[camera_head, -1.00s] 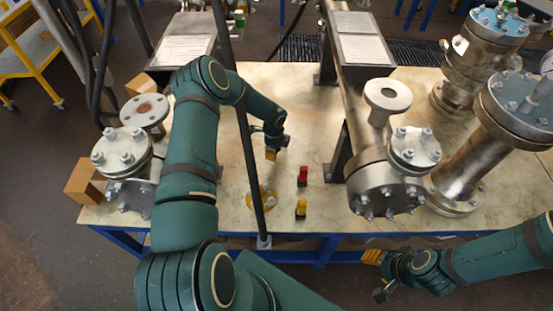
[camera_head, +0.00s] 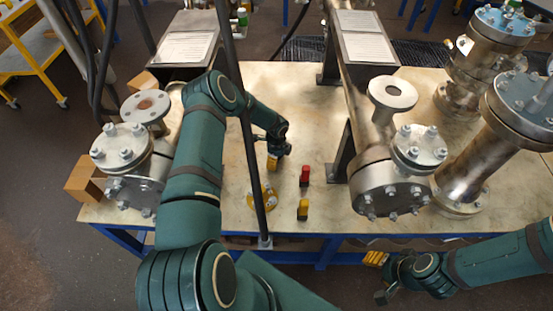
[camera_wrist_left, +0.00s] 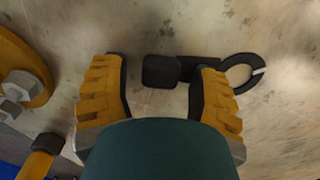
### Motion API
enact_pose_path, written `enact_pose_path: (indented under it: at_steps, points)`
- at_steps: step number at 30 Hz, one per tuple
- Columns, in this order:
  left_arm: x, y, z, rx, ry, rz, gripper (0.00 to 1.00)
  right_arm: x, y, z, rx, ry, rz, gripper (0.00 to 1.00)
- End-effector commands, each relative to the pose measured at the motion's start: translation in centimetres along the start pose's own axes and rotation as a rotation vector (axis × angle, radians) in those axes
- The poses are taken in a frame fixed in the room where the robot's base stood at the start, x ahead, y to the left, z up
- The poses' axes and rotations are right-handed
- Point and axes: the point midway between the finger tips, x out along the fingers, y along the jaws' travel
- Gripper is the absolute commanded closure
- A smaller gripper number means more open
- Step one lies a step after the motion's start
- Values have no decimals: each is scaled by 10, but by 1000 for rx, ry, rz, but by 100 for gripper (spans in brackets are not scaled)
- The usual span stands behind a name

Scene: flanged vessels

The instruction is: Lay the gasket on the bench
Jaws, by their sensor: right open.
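A flat black ring (camera_wrist_left: 241,73) with a strip and a square black end (camera_wrist_left: 160,72), apparently the gasket, shows in the left wrist view, seemingly lying on the bench (camera_head: 325,115). My left gripper (camera_wrist_left: 163,82) is open above it. Its yellow fingers stand apart, with the square end between them and clear of the left finger. The ring lies beyond the right finger, which covers part of the strip. In the head view the left gripper (camera_head: 274,162) is low over the bench, and I cannot make out the ring. My right gripper (camera_head: 376,277) is open and empty off the bench's front edge.
Flanged vessels stand at left (camera_head: 121,147) and right (camera_head: 391,188). A dark upright pole (camera_head: 244,130) crosses the view.

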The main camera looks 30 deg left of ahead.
Motion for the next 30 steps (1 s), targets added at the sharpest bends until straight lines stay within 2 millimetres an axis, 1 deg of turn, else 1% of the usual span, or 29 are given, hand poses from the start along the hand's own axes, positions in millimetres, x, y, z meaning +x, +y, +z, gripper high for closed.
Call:
enact_pose_path:
  at_steps: [8, 12, 14, 17, 24, 27, 30]
  points:
    - [-1, 0, 0, 0, 0, 0, 40, -1, 0, 0, 0, 0, 0, 53]
    - [-6, 0, 0, 0, 1, 0, 40, -6, -2, 0, 0, -2, 0, 53]
    - [-16, -2, 1, 0, -1, -4, 40, -7, -2, 0, 0, -2, 0, 53]
    - [-35, -1, 1, 0, -1, -4, 40, -10, -4, 1, 1, -4, 0, 53]
    - [-85, -1, 0, 2, -1, -2, 40, -17, -6, -2, 2, 1, 0, 53]
    - [-102, -1, 0, 1, -1, -2, 40, -19, -7, -3, 3, 3, 1, 53]
    - [-113, -1, 0, 0, 0, -1, 40, -20, -8, -4, 4, 5, 1, 53]
